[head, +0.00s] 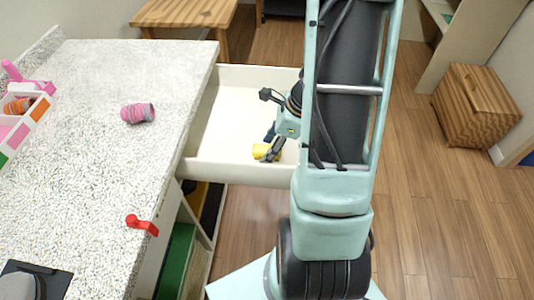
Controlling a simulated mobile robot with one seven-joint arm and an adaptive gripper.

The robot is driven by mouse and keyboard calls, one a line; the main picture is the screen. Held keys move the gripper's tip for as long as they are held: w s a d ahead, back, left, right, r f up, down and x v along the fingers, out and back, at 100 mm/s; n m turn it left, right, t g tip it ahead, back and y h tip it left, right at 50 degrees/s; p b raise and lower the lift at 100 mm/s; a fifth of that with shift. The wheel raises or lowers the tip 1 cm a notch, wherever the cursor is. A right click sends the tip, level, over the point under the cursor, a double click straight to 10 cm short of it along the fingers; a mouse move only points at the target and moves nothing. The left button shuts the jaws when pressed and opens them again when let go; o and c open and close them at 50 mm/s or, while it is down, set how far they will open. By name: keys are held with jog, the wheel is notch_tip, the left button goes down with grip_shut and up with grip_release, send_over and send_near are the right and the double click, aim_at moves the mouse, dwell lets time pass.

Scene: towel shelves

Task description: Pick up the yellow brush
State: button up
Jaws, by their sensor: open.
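The yellow brush (260,151) lies in the open white drawer, near its front wall; only a small yellow part of it shows. My gripper (272,147) reaches into the drawer from the right, with a dark finger right beside the yellow part. It is open. From this angle I cannot tell whether a finger touches the brush. My arm hides the right part of the drawer and may hide more of the brush.
The white drawer (235,172) sticks out from the speckled counter (95,125). On the counter are a pink striped roll (138,113), a red object (142,225) and a caddy (27,130) at left. A wooden box (478,106) stands right; the floor between is clear.

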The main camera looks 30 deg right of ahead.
jog(key=shift+w+a+f, duration=0.15)
jog(key=shift+f, duration=0.4)
jog(key=c, duration=1.3)
jog(key=shift+r, duration=0.15)
